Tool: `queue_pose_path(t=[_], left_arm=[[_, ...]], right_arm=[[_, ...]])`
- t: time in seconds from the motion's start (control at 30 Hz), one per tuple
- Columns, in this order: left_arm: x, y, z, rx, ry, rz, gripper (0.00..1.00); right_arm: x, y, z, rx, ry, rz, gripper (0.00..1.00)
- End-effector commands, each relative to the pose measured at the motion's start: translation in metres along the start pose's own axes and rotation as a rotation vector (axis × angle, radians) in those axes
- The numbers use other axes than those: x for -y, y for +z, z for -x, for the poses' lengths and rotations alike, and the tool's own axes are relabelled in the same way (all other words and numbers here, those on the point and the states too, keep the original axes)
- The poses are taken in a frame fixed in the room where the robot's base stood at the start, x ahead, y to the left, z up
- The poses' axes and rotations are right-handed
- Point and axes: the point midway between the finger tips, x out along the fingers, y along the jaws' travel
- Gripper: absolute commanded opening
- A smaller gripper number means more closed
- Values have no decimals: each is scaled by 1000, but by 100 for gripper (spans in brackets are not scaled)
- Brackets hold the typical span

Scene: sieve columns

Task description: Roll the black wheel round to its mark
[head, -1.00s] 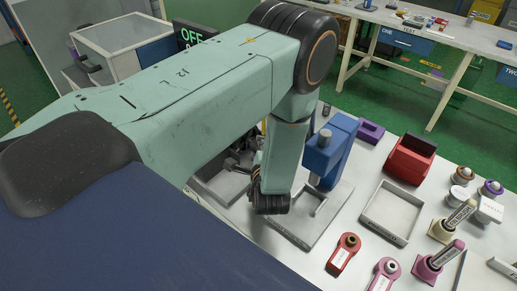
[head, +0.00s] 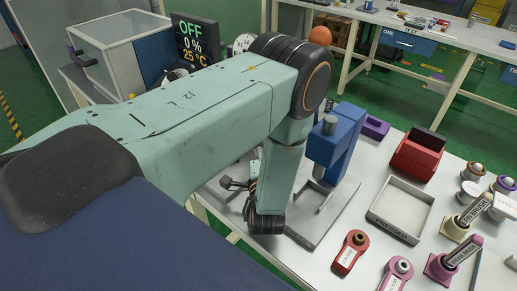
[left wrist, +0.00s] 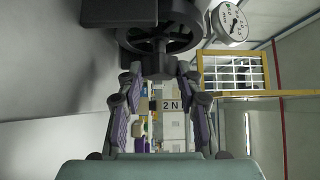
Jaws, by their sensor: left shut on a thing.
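The black wheel (left wrist: 160,32) shows at the top middle of the left wrist view, with its rim, spokes and hub. Part of its upper side is cut off or covered by a dark block. My left gripper (left wrist: 160,72) has its two padded fingers on either side of the wheel's lower end, shut on it. My right gripper is in neither view.
A display (head: 195,45) reads OFF, 0 %, 25 °C. A round dial (left wrist: 229,22) stands beside the wheel. A blue press (head: 335,145) stands close right of my arm. An open grey tray (head: 400,208), a red box (head: 418,155) and red and pink tools occupy the table further right.

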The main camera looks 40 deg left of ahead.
Motion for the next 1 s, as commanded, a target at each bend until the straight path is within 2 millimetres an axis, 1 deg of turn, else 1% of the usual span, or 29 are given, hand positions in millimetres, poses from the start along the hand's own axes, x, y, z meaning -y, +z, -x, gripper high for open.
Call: queue_pose_path(t=[0.03, 0.27, 0.3, 0.53, 0.57, 0.87, 0.97, 1.0], left_arm=[[2, -1, -2, 0, -9, 7, 4], [4, -2, -2, -1, -10, 8, 4], [4, -2, -2, -1, -10, 8, 37], [3, -1, -2, -1, -6, 5, 57], [2, -1, -1, -1, -6, 4, 58], [1, -1, 1, -1, -2, 2, 58], [1, -1, 9, -3, -1, 2, 58], [1, -2, 15, -4, 0, 0, 58]], right_arm=[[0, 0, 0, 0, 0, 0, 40], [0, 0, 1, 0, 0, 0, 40], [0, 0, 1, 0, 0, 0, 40], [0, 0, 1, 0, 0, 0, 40], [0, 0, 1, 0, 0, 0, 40], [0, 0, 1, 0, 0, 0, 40], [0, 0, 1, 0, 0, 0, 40], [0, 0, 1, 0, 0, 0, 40]])
